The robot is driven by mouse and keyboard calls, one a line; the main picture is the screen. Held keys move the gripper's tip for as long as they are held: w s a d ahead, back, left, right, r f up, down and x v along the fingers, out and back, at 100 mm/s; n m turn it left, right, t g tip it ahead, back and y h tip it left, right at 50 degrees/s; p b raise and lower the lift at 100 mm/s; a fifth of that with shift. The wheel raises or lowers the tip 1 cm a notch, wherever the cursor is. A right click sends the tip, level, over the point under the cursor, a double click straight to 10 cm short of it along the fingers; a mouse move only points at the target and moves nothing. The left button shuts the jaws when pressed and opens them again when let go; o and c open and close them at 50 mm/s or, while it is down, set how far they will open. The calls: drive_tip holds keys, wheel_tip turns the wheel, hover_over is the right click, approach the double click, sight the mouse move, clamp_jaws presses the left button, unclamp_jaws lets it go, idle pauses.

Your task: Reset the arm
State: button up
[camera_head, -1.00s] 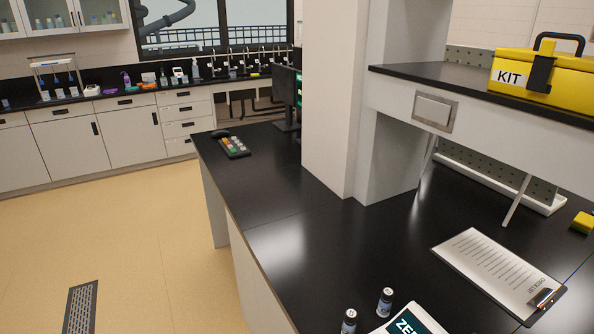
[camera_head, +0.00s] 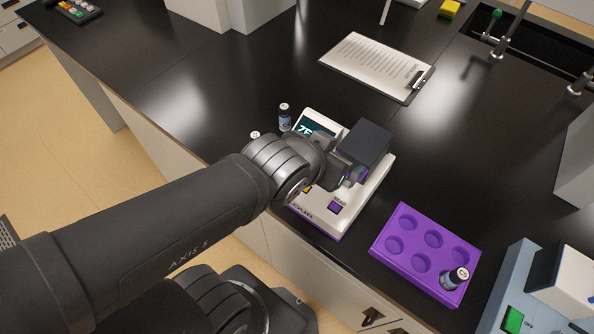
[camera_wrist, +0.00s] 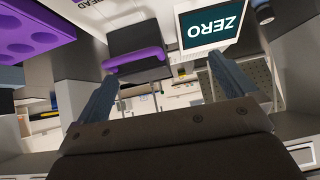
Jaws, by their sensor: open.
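My arm reaches in from the lower left in the head view and ends over a white meter (camera_head: 378,180) with a dark block (camera_head: 365,146) on it. My gripper is mostly hidden there by my own wrist. In the wrist view my gripper (camera_wrist: 163,68) is open, its two blue-grey fingers wide apart with nothing between them. Beyond the fingers, that view shows the dark block (camera_wrist: 137,40) with a purple lip and the meter's screen (camera_wrist: 212,25) reading ZERO, upside down. I cannot tell whether the fingers touch the meter.
A purple rack (camera_head: 390,262) at right holds one vial (camera_head: 455,279) marked C5. A blue-grey device (camera_head: 492,318) stands farther right. A clipboard (camera_head: 375,64) lies behind on the black bench.

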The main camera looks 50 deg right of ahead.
drive_tip(key=w+a+r+y, duration=0.1)
drive_tip(key=a+r+y, duration=0.1)
drive_tip(key=r+y, duration=0.35)
drive_tip(key=w+a+r+y, duration=0.2)
drive_tip(key=r+y, duration=0.2)
drive_tip(key=r, duration=0.2)
wheel_tip(320, 180, down, 10)
drive_tip(key=shift+s+d+f, duration=0.15)
drive_tip(key=shift+s, duration=0.1)
idle(0.8)
wheel_tip(320, 180, up, 10)
idle(0.5)
